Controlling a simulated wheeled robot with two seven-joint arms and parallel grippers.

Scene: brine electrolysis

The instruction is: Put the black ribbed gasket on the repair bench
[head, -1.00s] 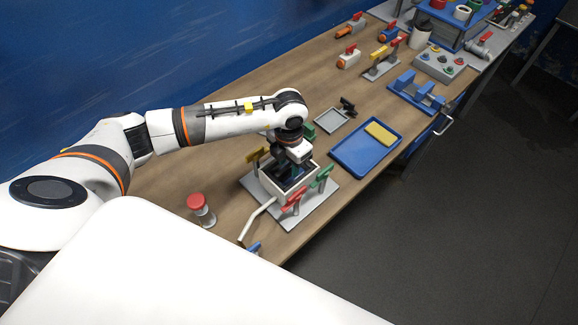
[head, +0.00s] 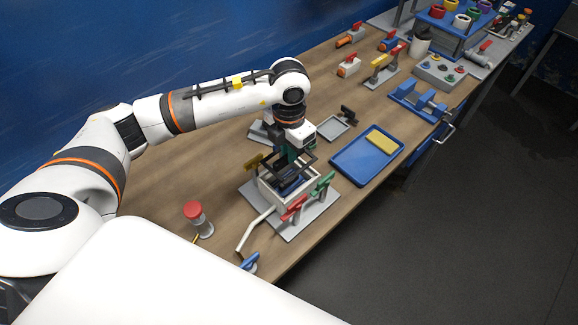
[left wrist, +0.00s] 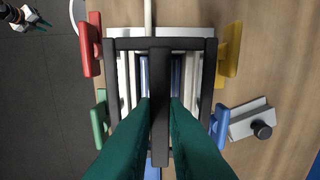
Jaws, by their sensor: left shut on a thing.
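My left gripper (head: 291,158) is shut on the black ribbed gasket (head: 309,163), a dark rectangular frame with a middle bar. In the left wrist view the green fingers (left wrist: 160,108) pinch the middle bar of the gasket (left wrist: 160,140). It is held just above the open white cell box (head: 264,190), roughly in line with its opening. Dark and blue parts show inside the box. The box stands on a grey plate (head: 297,228) on the wooden bench (head: 160,205); which surface is the repair bench I cannot tell.
Red (head: 293,208), green (head: 322,186) and yellow (head: 254,162) clamps surround the box. Bare wood lies left of the box.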

